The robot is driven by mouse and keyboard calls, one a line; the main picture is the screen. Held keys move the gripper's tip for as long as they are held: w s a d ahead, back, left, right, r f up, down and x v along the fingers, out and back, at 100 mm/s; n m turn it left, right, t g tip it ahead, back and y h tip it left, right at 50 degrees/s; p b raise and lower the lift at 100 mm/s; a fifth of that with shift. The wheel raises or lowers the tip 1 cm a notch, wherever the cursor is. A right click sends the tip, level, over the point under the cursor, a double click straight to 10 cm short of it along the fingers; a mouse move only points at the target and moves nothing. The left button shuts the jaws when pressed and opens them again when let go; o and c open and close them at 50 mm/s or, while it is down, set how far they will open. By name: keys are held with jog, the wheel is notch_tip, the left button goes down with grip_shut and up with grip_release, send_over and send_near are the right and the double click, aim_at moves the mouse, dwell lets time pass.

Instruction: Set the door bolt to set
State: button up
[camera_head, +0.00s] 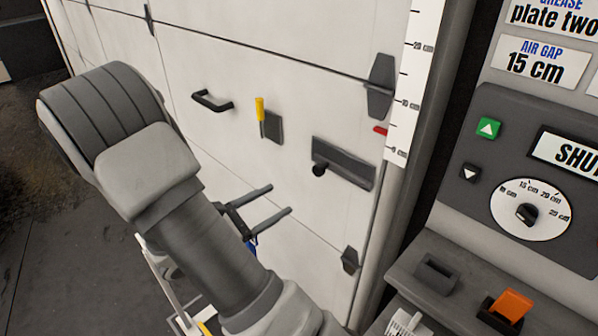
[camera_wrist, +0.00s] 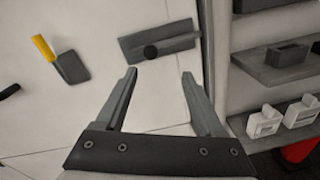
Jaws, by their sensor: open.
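The door bolt (camera_head: 350,160) is a dark grey bar on a grey plate with a round black knob (camera_head: 319,170) at its left end. It is mounted on the white panelled door (camera_head: 240,65) near its right edge. In the wrist view the bolt plate (camera_wrist: 180,35) is at the top, with the black knob (camera_wrist: 150,52) at its lower middle. My gripper (camera_head: 280,198) is open and empty, below and left of the knob in the head view. In the wrist view my gripper (camera_wrist: 160,73) has the knob just beyond and between its fingertips, apart from them.
A yellow-handled lever (camera_head: 260,108) and a black pull handle (camera_head: 212,101) are left of the bolt. A small red piece (camera_head: 380,130) is by the door's right edge, beside a white ruler (camera_head: 410,90). A control panel (camera_head: 480,205) and shelf (camera_head: 450,270) stand at right.

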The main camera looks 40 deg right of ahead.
aim_at(316, 171)
jog(key=shift+n+t, duration=0.4)
jog(key=shift+n, duration=0.1)
jog(key=w+d, duration=0.1)
jog(key=d, duration=0.4)
jog(key=w+d, duration=0.1)
jog(key=d, duration=0.5)
jog(key=w+d, duration=0.1)
jog(key=d, duration=0.4)
jog(key=shift+d+f, duration=0.35)
jog(key=shift+f, duration=0.05)
grip_shut()
